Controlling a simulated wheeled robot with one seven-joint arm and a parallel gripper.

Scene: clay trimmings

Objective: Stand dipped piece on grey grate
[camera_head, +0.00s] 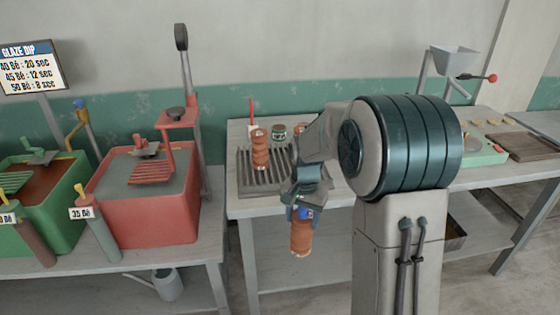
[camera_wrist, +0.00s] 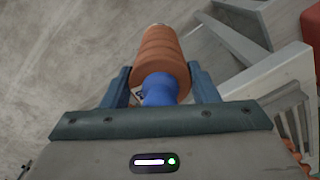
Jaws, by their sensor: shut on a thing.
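My gripper (camera_head: 303,212) is shut on an orange-brown ribbed clay piece (camera_head: 301,240) with a blue end. The piece hangs below the gripper in the head view, in front of the table's front edge and apart from the grate. In the wrist view the piece (camera_wrist: 162,58) lies between the two fingers (camera_wrist: 163,88), its blue part (camera_wrist: 160,89) nearest the palm. The grey grate (camera_head: 245,180) lies on the table at the left, partly hidden by my arm. Another ribbed orange piece (camera_head: 260,150) stands upright on its back part.
A red tank (camera_head: 150,215) and a green tank (camera_head: 65,220) stand on the left bench. Small jars (camera_head: 279,132) stand behind the grate. A green device (camera_head: 480,152) is at the right. A gap separates the benches.

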